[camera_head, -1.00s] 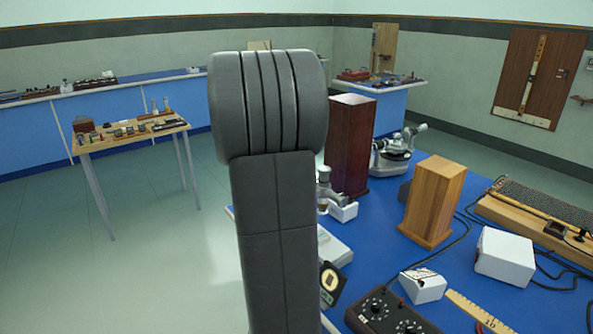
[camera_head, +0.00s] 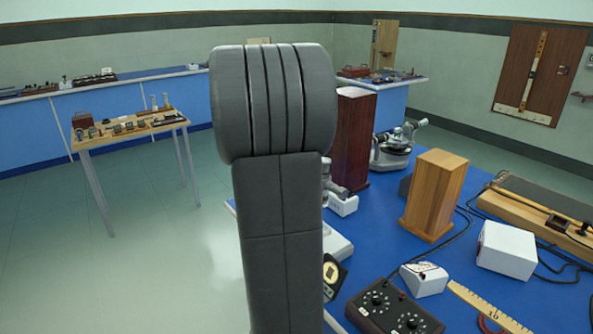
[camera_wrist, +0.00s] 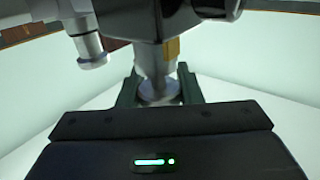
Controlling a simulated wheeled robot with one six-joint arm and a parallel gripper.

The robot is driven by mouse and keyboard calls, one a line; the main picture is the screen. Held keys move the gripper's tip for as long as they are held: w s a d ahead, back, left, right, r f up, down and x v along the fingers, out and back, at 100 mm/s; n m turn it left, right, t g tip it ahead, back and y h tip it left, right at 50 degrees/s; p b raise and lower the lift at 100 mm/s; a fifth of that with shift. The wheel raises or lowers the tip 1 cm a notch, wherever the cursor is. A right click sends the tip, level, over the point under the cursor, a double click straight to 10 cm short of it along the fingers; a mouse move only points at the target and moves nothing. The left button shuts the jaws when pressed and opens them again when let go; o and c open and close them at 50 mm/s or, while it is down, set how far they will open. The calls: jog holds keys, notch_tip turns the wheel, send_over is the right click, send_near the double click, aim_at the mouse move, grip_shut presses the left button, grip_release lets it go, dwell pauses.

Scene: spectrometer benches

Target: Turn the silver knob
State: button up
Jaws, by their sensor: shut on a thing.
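In the wrist view, the silver knob (camera_wrist: 158,88) is a metal cylinder below a dark instrument body (camera_wrist: 190,15). My gripper (camera_wrist: 160,92) has its dark green fingers on both sides of the knob and is shut on it. The lower end of the knob is partly hidden by my gripper's dark housing. In the head view, my grey arm hides the gripper and the knob. Part of a metal instrument (camera_head: 343,203) shows just right of my arm, on the blue bench (camera_head: 385,240).
A silver tube (camera_wrist: 90,48) hangs left of the knob. On the bench stand a dark wooden block (camera_head: 350,140), a light wooden block (camera_head: 434,195), a spectrometer (camera_head: 393,150), a white box (camera_head: 507,250) and a black dial box (camera_head: 392,310). Open floor (camera_head: 150,260) lies left.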

jog(key=y+b, duration=0.1)
jog(key=b, duration=0.1)
jog(key=shift+f+n+b, duration=0.2)
jog(key=shift+n+b, duration=0.2)
jog(key=shift+a+r+y+b, duration=0.1)
jog(key=shift+r+y+b, duration=0.15)
jog(key=shift+y+b, duration=0.05)
jog(key=o, duration=1)
jog(key=s, duration=0.4)
jog(key=s+b, duration=0.1)
jog(key=s, duration=0.8)
jog(key=shift+s+d, duration=0.4)
jog(key=shift+w, duration=0.15)
jog(key=w, duration=0.9)
jog(key=w+p, duration=0.1)
jog(key=w, duration=0.3)
jog(key=shift+w+a, duration=0.25)
jog(key=shift+a, duration=0.15)
